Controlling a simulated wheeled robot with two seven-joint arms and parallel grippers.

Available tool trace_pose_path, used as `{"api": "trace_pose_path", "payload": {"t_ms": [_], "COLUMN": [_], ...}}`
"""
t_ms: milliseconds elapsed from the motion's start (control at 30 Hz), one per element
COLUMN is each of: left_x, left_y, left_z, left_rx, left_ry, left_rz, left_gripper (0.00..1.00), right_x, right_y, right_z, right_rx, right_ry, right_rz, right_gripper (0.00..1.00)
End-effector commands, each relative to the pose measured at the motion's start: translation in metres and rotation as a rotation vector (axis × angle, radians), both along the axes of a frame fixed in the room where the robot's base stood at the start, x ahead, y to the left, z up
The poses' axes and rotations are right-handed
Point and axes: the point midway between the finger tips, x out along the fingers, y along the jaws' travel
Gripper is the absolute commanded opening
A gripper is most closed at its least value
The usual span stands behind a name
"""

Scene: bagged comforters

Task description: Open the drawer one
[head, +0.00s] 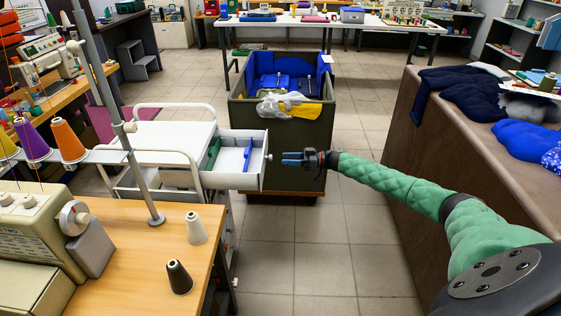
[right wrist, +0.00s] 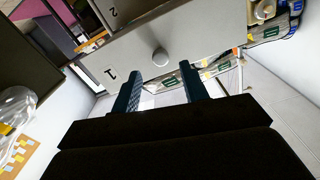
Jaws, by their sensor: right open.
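A white drawer (head: 236,160) stands pulled out to the right from a white cart (head: 160,142). Its inside shows a green and a blue divider. In the right wrist view its front (right wrist: 205,35) carries a label "1" and a round knob (right wrist: 160,57); a "2" shows on a panel near it. My right gripper (head: 290,159) faces the knob from the right in the head view. In the wrist view its jaws (right wrist: 161,84) are open and empty, with the knob a little beyond the fingertips, apparently not touched. My left gripper is not in view.
A dark bin (head: 278,150) with blue items and a clear bag stands just behind the drawer. A wooden sewing table (head: 125,225) with thread cones is at the front left. A brown counter (head: 420,150) with dark and blue fabric is at right. Tiled floor between is clear.

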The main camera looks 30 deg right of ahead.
Motion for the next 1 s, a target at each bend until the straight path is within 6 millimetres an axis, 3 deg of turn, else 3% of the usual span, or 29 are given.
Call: {"api": "trace_pose_path", "payload": {"t_ms": [300,1000], "left_x": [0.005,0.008], "left_y": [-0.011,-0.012], "left_z": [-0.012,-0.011], "left_rx": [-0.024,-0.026], "left_ry": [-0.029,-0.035], "left_rz": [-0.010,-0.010], "left_gripper": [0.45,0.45], "right_x": [-0.016,-0.017], "right_y": [-0.024,-0.025], "right_z": [-0.001,0.000], "right_rx": [0.000,0.000], "right_ry": [0.000,0.000], "right_rz": [0.000,0.000], "right_gripper": [0.44,0.44]}}
